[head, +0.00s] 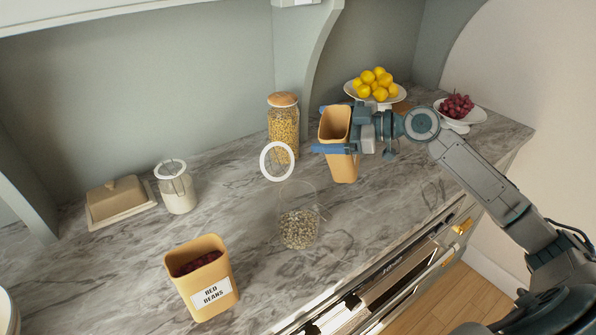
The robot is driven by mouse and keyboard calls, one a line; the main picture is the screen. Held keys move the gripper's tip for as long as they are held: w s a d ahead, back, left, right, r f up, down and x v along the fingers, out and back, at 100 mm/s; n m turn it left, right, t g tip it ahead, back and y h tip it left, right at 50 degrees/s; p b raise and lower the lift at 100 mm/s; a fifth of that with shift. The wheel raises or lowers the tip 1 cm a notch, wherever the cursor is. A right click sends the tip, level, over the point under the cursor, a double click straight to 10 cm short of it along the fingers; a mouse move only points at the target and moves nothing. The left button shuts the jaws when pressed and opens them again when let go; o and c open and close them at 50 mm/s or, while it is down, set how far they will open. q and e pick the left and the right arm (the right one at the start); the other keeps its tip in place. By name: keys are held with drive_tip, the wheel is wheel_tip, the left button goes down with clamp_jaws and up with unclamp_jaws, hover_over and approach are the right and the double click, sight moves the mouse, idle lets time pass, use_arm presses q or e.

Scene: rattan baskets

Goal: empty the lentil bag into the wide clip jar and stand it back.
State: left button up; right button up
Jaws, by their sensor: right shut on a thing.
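The lentil bag (344,168) is tan, open at the top and roughly upright at the back right of the counter. No lentils show in the part of its inside that I see. My right gripper (328,130) is shut on it, one finger along each side near the top. I cannot tell whether its base touches the counter. The wide clip jar (312,205) is clear glass and stands in front and to the left of the bag. Grey-green lentils (299,230) fill its lower part, and its white-ringed lid (264,163) is swung open. My left gripper is out of view.
A tan red-beans bag (222,307) stands front left. A smaller clip jar (178,195) and a butter dish (122,208) are at left. A tall wooden-lidded jar (283,122) stands behind. Lemons (376,84) and grapes (457,105) sit in dishes back right.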

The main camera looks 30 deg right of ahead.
sight(339, 129)
drive_tip(key=d+f+m+y+b, duration=0.1)
drive_tip(key=b, duration=0.3)
drive_tip(key=d+f+m+b, duration=0.1)
drive_tip(key=b, duration=0.2)
drive_tip(key=shift+w+d+t+y+b, duration=0.25)
drive_tip(key=shift+w+t+y+b, duration=0.1)
drive_tip(key=shift+t+y, duration=0.05)
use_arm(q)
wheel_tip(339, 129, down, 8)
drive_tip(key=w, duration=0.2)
use_arm(e)
drive_tip(key=shift+d+r+m, duration=0.1)
drive_tip(key=shift+r+m, duration=0.1)
drive_tip(key=shift+m, duration=0.2)
drive_tip(key=shift+d+b, duration=0.2)
drive_tip(key=shift+b, duration=0.7)
drive_tip(key=shift+d+m, duration=0.1)
drive_tip(key=shift+m, duration=0.2)
drive_tip(key=shift+r, duration=0.15)
wheel_tip(339, 129, up, 6)
drive_tip(key=shift+f+p, duration=0.1)
drive_tip(key=shift+p, duration=0.75)
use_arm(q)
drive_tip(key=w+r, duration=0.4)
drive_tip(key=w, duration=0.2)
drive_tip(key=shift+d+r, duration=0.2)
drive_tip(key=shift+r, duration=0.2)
use_arm(e)
drive_tip(key=shift+f, duration=0.1)
